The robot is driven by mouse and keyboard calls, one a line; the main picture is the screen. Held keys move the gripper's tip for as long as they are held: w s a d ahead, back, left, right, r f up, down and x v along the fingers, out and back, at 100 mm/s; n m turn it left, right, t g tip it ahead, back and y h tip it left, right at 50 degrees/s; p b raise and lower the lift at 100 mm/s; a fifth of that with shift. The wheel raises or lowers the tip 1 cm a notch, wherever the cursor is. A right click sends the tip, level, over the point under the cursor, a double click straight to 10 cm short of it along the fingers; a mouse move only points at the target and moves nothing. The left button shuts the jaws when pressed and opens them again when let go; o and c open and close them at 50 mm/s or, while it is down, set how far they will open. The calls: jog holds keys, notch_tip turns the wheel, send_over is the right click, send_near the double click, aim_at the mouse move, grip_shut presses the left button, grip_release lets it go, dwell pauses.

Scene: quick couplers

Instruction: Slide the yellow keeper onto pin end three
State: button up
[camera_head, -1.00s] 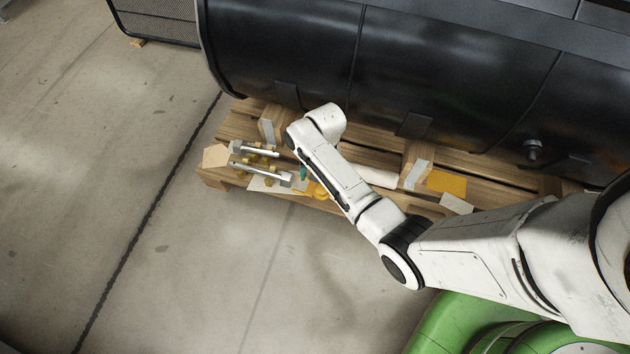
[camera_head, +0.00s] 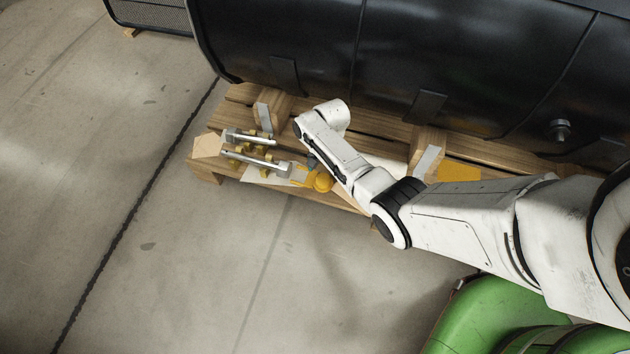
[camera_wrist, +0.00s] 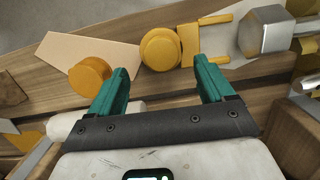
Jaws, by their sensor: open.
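The yellow keeper (camera_wrist: 188,42) is a flat fork with two prongs pointing right in the wrist view and a round knob at its left end. It lies at the pallet's edge and also shows in the head view (camera_head: 302,176). My gripper (camera_wrist: 160,65) has teal fingers spread apart, with the keeper's knob just beyond the gap between the tips; nothing is held. A silver pin end with a faceted head (camera_wrist: 264,32) is right of the prongs, apart from them. Two silver pins (camera_head: 262,163) lie in yellow mounts in the head view. No pin numbers are readable.
A second round yellow knob (camera_wrist: 90,74) stands left of the keeper by a tan plate (camera_wrist: 100,50). The wooden pallet (camera_head: 225,165) carries a large black tank (camera_head: 280,45). A yellow square (camera_head: 458,172) lies farther right.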

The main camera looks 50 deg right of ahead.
aim_at(323, 179)
jog(key=f+b, duration=0.2)
jog(key=f, duration=0.1)
jog(key=f+b, duration=0.1)
jog(key=f, duration=0.1)
jog(key=shift+a+b, duration=0.3)
jog(key=shift+a, duration=0.05)
jog(key=shift+r, duration=0.1)
jog(key=c, duration=1.4)
jog(key=shift+o, duration=0.2)
jog(key=shift+r, duration=0.1)
jog(key=shift+r+p, duration=0.45)
jog(key=shift+p, duration=0.1)
notch_tip(323, 179, up, 3)
jog(key=p, duration=0.2)
jog(key=shift+s+d+p, duration=0.1)
jog(key=shift+p, duration=0.25)
jog(key=s+d+r+p, duration=0.7)
jog(key=s+d+r, duration=0.1)
jog(key=s, duration=0.3)
jog(key=shift+d+r+p, duration=0.25)
jog(key=shift+r+p, duration=0.05)
jog(key=shift+r, duration=0.15)
